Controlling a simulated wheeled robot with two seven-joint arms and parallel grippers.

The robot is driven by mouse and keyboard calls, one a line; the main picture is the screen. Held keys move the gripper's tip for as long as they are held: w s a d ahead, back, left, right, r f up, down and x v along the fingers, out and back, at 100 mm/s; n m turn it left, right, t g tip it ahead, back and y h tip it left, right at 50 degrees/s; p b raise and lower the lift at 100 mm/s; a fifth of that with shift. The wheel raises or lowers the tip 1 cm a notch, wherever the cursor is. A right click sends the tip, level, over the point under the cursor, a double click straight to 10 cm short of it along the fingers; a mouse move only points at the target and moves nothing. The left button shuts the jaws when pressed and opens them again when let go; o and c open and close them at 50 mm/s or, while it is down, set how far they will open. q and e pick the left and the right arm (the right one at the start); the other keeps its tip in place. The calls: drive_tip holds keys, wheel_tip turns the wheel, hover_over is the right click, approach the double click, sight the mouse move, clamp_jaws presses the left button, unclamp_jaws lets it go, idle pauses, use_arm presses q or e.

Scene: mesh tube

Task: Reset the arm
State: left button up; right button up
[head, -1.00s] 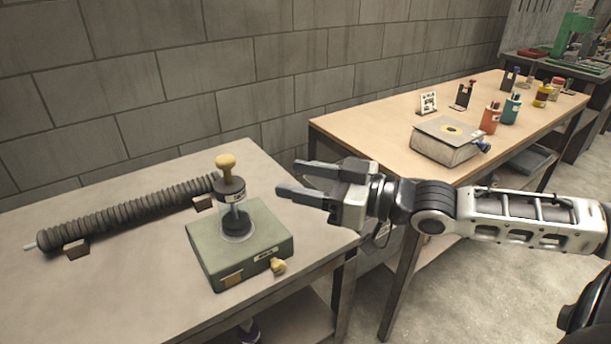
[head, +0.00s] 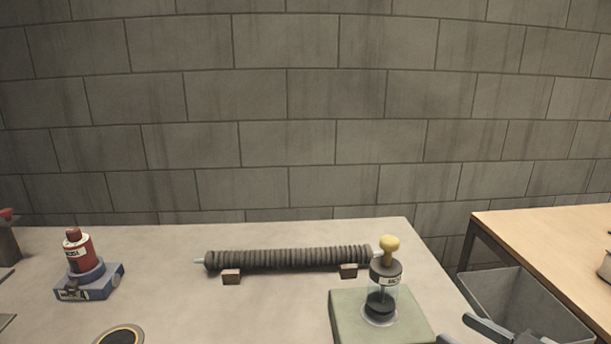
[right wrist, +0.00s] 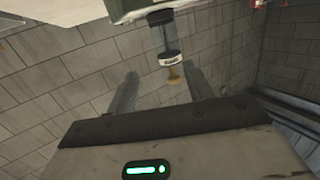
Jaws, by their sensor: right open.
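My right gripper (head: 480,332) shows at the bottom right edge of the head view, only partly in frame. It is open and empty, just right of the green base block (head: 350,318). In the right wrist view its two fingers (right wrist: 157,95) stand apart. A glass and black cylinder with a yellow knob (head: 390,249) stands upright on the green block. In the right wrist view the cylinder (right wrist: 167,45) appears upside down, beyond and between the fingers. A dark ribbed mesh tube (head: 290,258) lies across two small brown blocks. My left gripper is out of view.
A red bottle on a blue base (head: 88,284) stands at the left of the grey table (head: 230,315). A black ring with a yellow edge (head: 120,336) lies at the front. A grey bin (head: 525,300) sits right, beside the wooden table (head: 560,240).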

drive_tip(key=s+a+f+m+g+h, duration=0.2)
drive_tip(key=s+a+f, duration=0.3)
drive_tip(key=f, duration=0.5)
drive_tip(key=s+a+f+m+g+h, duration=0.1)
drive_tip(key=s+a+f+h, duration=0.2)
drive_tip(key=s+a+f, duration=0.3)
wheel_tip(320, 180, down, 4)
drive_tip(key=shift+a+m+g, duration=0.15)
drive_tip(key=shift+m+g, duration=0.25)
idle(2.4)
